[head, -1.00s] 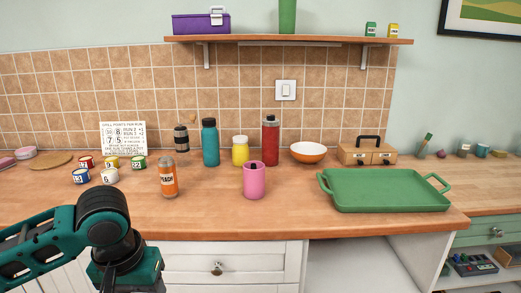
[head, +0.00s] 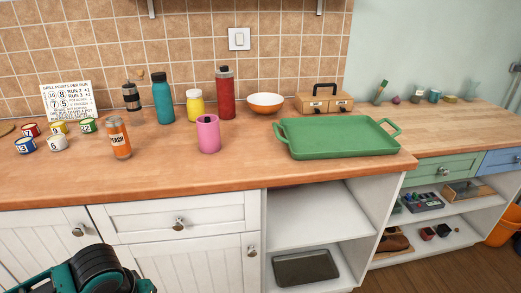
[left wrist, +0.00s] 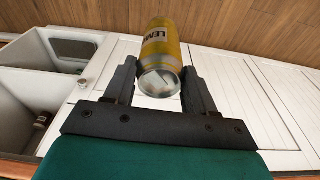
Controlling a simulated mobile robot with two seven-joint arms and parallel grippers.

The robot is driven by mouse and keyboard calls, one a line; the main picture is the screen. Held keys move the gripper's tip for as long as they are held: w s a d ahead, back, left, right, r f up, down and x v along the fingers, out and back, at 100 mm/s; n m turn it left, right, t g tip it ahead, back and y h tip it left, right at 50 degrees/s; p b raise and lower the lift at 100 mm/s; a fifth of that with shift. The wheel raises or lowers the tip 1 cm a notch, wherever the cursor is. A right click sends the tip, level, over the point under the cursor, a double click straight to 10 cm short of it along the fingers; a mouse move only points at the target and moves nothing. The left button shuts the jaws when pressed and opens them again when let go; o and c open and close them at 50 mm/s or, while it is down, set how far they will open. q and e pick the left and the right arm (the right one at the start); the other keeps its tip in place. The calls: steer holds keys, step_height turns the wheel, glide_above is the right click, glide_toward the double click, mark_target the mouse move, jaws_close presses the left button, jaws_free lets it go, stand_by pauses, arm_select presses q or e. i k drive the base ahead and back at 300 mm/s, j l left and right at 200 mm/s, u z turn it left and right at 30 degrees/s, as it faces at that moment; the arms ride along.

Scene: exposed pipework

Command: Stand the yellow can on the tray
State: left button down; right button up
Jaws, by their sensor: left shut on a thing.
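The yellow can (left wrist: 160,40), with part of a dark label showing, is between the fingers of my left gripper (left wrist: 159,72) in the left wrist view. The gripper is shut on it, and one pale metal end of the can faces the camera. The can is in front of white cabinet fronts, with wood floor beyond. The green tray (head: 340,149) lies on the right part of the counter in the head view, and it is empty. In the head view only a piece of my left arm shows at the bottom left; the can is out of that view. My right gripper is not in view.
Left of the tray stand a pink cup (head: 208,134), a red bottle (head: 225,95), a yellow jar (head: 195,106), a teal bottle (head: 162,99) and an orange can (head: 118,139). A bowl (head: 266,103) and a wooden box (head: 325,103) stand behind it. The counter's front strip is clear.

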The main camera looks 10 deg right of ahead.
mark_target(360, 137)
steer(key=i+l+z, duration=0.2)
steer(key=l, duration=0.2)
steer(key=l+z, duration=0.15)
steer(key=l, duration=0.25)
steer(key=i+l+z, duration=0.2)
steer(key=l, duration=0.15)
steer(key=i+l+z, duration=0.2)
steer(key=l, duration=0.15)
